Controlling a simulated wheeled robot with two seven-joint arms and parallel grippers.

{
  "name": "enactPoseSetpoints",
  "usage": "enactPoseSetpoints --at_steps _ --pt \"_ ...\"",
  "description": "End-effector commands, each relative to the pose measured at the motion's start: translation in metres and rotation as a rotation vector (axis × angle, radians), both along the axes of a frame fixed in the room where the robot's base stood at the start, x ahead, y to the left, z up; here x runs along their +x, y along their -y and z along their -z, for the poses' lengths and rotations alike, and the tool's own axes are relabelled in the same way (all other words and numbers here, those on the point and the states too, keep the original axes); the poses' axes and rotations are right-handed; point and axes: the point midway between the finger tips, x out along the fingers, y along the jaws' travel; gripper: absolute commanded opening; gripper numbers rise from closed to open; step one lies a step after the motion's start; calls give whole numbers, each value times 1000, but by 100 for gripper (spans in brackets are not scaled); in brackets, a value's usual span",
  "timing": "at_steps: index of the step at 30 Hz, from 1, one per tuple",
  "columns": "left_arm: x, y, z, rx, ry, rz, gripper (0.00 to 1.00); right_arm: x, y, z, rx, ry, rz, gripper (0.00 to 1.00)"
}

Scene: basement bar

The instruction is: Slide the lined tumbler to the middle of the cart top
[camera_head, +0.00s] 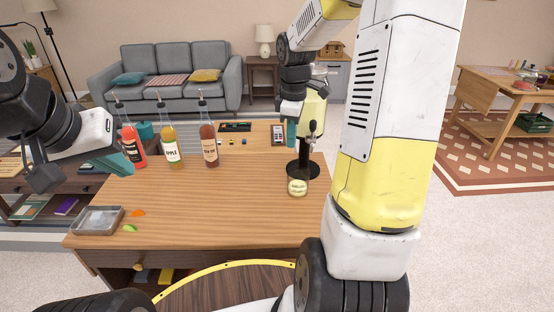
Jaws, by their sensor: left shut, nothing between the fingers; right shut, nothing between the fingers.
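A small clear glass tumbler (298,188) with a pale band stands upright at the right part of the wooden cart top (215,205), in front of a round black base. Its lines are too small to make out. My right gripper (291,132) points down behind the tumbler and above it in the picture, beside the dispenser; its teal fingers are shut and empty. My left gripper (122,163) is at the cart's left side, close to the red bottle, shut and empty. Neither gripper appears to touch the tumbler.
A dispenser with a black base (303,172) stands directly behind the tumbler. A red bottle (132,146), an apple bottle (171,145) and a brown bottle (209,146) stand at the back left. A grey tray (98,220) sits front left. The cart's middle is clear.

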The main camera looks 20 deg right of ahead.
Motion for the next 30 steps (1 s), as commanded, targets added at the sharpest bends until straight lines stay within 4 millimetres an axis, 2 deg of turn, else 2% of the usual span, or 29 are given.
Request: enactPoseSetpoints --at_steps 1,3,7,14,24,30 --pt "0 0 0 0 0 0 0 9 6 16 1 -29 -47 0" --pt "0 0 0 0 0 0 0 16 11 29 0 -51 -106 0" --pt "0 0 0 0 0 0 0 23 17 43 3 -72 -162 0" --pt "0 0 0 0 0 0 0 23 17 68 4 -80 -179 0" --pt "0 0 0 0 0 0 0 23 17 128 3 -79 -177 0" --pt "0 0 0 0 0 0 0 24 17 143 3 -76 -177 0"
